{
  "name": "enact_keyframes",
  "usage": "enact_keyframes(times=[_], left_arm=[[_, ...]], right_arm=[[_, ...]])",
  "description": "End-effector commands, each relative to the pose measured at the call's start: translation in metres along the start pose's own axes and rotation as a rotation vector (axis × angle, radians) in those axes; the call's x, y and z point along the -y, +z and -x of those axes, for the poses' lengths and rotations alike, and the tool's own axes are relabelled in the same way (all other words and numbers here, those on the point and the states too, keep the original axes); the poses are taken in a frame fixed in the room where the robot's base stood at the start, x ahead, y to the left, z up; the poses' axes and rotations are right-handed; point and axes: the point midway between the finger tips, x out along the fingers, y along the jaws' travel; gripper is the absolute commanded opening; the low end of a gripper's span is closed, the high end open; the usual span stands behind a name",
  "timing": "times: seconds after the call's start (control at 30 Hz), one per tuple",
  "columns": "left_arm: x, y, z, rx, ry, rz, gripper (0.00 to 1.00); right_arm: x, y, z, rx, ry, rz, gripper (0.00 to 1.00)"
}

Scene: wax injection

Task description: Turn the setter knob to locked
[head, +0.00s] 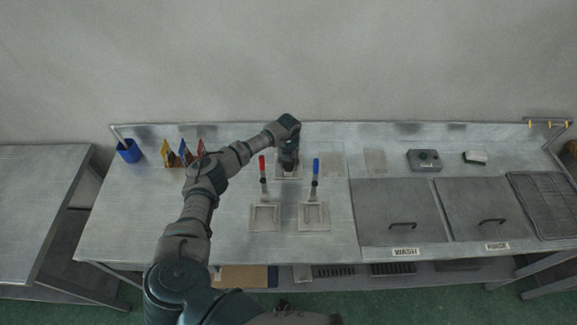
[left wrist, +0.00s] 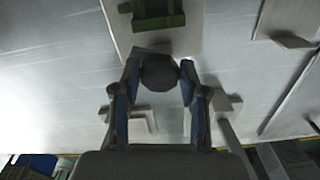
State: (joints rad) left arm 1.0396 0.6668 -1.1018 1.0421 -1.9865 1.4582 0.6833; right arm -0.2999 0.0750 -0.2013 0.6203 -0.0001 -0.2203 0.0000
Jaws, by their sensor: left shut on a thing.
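My left gripper (head: 289,166) reaches down over a small pale plate (head: 279,177) at the back of the steel bench. In the left wrist view, the left gripper (left wrist: 160,68) has its two fingers on either side of a dark round knob (left wrist: 160,74) and is shut on it. A green block (left wrist: 157,12) sits on the pale plate (left wrist: 187,42) just beyond the knob. In the head view the gripper hides the knob. I cannot read any lock mark on the knob. My right gripper is not in view.
A grey box (head: 423,168) and lidded wash (head: 395,207) and rinse (head: 484,205) tanks are right. A blue cup (head: 129,151) is left.

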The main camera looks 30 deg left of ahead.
Motion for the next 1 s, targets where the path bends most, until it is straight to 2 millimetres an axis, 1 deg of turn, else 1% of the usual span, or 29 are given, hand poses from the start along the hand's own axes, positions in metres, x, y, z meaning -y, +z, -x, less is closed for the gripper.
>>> enact_keyframes(times=[0.03, 0.37, 0.7, 1.0], left_arm=[[-0.001, -0.004, -0.007, -0.013, 0.006, -0.045, 0.08], [-0.001, -0.005, -0.008, -0.016, 0.004, -0.359, 0.08], [-0.002, -0.005, -0.008, -0.019, 0.002, -0.673, 0.08], [-0.003, -0.005, -0.008, -0.021, 0.002, -0.89, 0.08]], right_arm=[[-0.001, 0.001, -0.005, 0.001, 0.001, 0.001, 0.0], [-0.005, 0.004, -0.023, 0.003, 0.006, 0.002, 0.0], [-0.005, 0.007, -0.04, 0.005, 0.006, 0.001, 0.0], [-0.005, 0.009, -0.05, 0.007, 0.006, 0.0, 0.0]])
